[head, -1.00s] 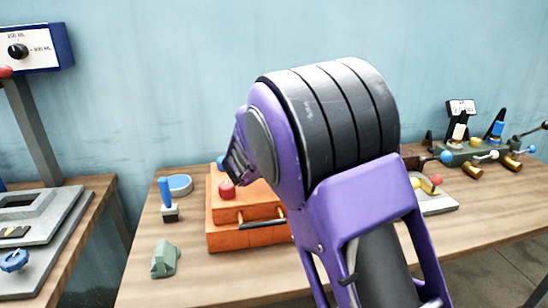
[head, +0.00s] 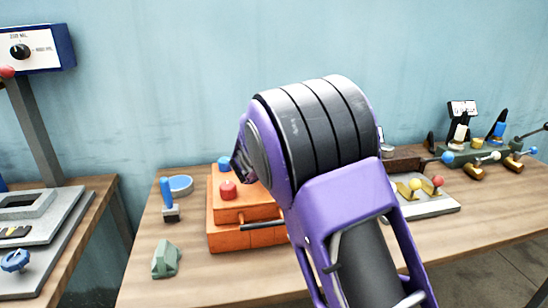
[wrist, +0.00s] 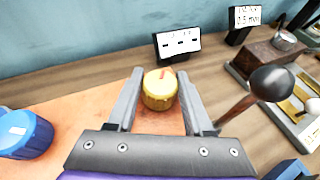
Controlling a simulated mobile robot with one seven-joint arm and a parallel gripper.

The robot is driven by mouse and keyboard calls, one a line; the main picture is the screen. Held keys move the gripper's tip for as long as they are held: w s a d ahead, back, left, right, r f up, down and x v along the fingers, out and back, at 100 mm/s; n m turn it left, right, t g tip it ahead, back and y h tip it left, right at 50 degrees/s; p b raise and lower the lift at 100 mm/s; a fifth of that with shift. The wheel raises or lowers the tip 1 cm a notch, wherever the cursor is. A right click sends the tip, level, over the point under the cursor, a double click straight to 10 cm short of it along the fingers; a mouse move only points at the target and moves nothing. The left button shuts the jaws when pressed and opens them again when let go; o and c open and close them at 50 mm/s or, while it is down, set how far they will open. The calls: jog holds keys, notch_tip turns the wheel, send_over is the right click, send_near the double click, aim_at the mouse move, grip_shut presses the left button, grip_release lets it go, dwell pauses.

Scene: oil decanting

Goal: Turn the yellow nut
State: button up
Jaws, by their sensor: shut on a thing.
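The yellow nut (wrist: 160,92) is a round, ridged yellow cap with a red mark on its top. It stands on the orange box (head: 228,240), whose orange top also shows in the wrist view (wrist: 85,108). My gripper (wrist: 160,88) has one finger on each side of the nut and is shut on it. In the head view my arm hides the nut and most of the gripper.
A blue knob (wrist: 24,134) is left of the gripper; a red knob (head: 228,190) is on the box. A black ball-ended lever (wrist: 270,84) rises close to the right finger. A small sign (wrist: 178,43) stands behind. Table room is free at front right.

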grip_shut()
jog(key=shift+r+p, duration=0.15)
jog(key=shift+p, duration=0.4)
jog(key=shift+r+m+h+p, duration=0.15)
jog(key=shift+m+h+p, duration=0.6)
jog(key=shift+p, duration=0.45)
jog(key=m+g+h+p, duration=0.1)
jog(key=m+h+p, duration=0.1)
jog(key=p, duration=0.2)
jog(key=shift+a, duration=0.1)
jog(key=m+h+p, duration=0.1)
jog(key=m+g+h+p, duration=0.2)
jog(key=shift+f+h, duration=0.25)
jog(key=shift+m+g+h, duration=0.7)
jog(key=shift+m+g, duration=0.3)
jog(key=shift+m, duration=0.05)
jog(key=shift+m+g, duration=0.3)
